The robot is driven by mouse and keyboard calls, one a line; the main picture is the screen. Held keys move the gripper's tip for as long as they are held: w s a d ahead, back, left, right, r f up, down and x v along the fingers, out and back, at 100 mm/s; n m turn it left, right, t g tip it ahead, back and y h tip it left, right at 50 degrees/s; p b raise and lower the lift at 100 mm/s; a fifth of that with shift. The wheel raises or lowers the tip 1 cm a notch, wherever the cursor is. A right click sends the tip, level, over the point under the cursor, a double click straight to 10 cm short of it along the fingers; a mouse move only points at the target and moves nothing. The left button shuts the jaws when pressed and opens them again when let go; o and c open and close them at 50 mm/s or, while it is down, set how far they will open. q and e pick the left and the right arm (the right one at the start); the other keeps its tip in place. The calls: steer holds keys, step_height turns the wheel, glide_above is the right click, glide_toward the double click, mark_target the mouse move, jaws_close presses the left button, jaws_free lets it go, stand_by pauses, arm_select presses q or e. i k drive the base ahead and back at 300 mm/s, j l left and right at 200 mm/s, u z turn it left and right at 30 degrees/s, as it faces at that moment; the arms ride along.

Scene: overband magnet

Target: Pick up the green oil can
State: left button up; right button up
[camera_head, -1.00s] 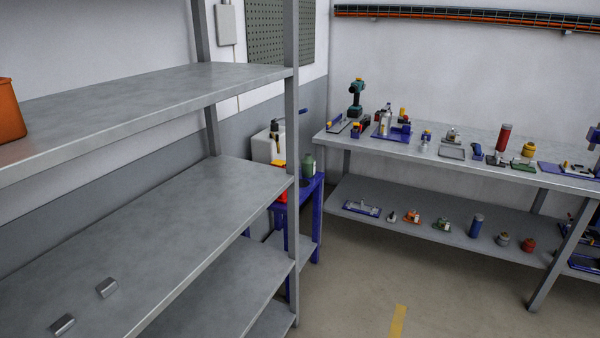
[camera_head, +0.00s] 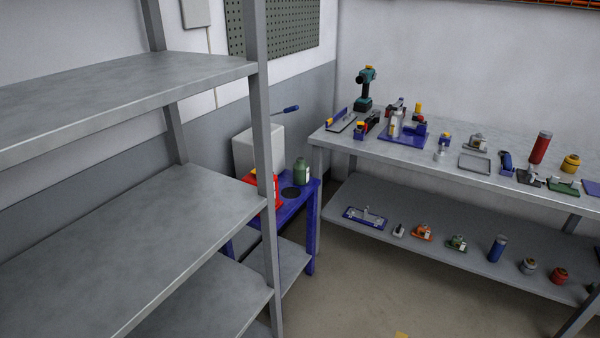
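The green oil can (camera_head: 302,172) stands upright on a small blue table (camera_head: 298,205) in the corner, behind the grey shelf's front post. It is a rounded green body with a narrower top and a pale label. A dark round disc (camera_head: 291,192) lies on the table just in front of it to the left. A red can (camera_head: 274,190) with a yellow part stands left of it, partly hidden by the post. Neither of my grippers is in view.
A grey shelf unit (camera_head: 120,215) fills the left, its post (camera_head: 263,150) standing before the blue table. A white box (camera_head: 243,150) is behind the post. A grey workbench (camera_head: 440,158) with several tools stands right. Open floor (camera_head: 350,290) lies in front.

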mark_target(301, 171)
steer(key=u, duration=0.45)
steer(key=i+l+u, duration=0.4)
steer(key=u, duration=0.2)
steer(key=i+l+u, duration=0.1)
steer(key=l+u, duration=0.2)
steer(key=l, duration=0.15)
steer(key=i+l+u, duration=0.1)
steer(key=l+u, duration=0.2)
